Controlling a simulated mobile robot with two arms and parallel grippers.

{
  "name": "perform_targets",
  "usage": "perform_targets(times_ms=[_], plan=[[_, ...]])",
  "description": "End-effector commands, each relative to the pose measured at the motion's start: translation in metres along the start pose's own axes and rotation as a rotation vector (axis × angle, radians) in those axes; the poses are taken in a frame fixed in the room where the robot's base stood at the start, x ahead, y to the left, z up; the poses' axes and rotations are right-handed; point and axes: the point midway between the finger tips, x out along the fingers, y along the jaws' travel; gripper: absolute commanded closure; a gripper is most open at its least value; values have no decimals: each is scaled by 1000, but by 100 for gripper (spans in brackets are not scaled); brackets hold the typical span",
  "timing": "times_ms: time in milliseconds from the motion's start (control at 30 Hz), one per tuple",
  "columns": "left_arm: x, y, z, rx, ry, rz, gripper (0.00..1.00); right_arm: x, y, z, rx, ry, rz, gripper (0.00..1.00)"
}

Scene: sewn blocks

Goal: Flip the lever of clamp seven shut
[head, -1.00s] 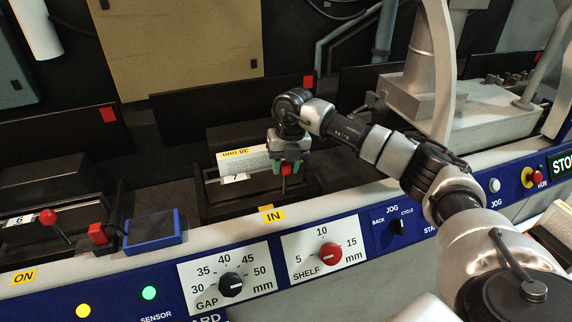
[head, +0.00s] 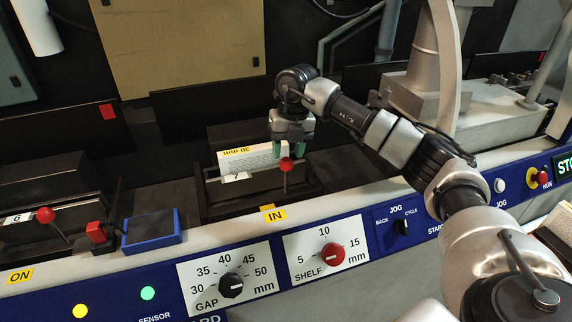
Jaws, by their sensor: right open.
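Clamp seven (head: 215,201), with a "7" label, stands behind the "IN" tag and has a white sewn block (head: 248,160) in it. Its lever, with a red ball knob (head: 286,164) on a thin rod, stands nearly upright at the clamp's right front. My right gripper (head: 290,153) is open with its green fingertips pointing down, just behind and above the knob. The fingers are not closed on the knob; whether they touch it I cannot tell. My left gripper is not in view.
Clamp six (head: 18,218), with its own red lever knob (head: 45,215), is at the left. A red switch (head: 96,232) and a blue-framed pad (head: 152,230) lie between the clamps. A blue control panel with a gap dial (head: 230,285) and a shelf dial (head: 332,254) runs along the front.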

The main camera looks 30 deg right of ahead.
Motion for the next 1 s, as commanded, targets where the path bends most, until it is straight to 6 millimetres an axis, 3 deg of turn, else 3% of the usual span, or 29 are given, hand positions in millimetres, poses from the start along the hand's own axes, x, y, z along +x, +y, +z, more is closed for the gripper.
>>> perform_targets(times_ms=[200,400,1000], plan=[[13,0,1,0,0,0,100,-40,1,2,-1,-1,1,54],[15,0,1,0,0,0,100,-57,2,2,-2,1,0,54],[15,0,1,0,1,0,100,-59,2,1,-2,3,0,54]])
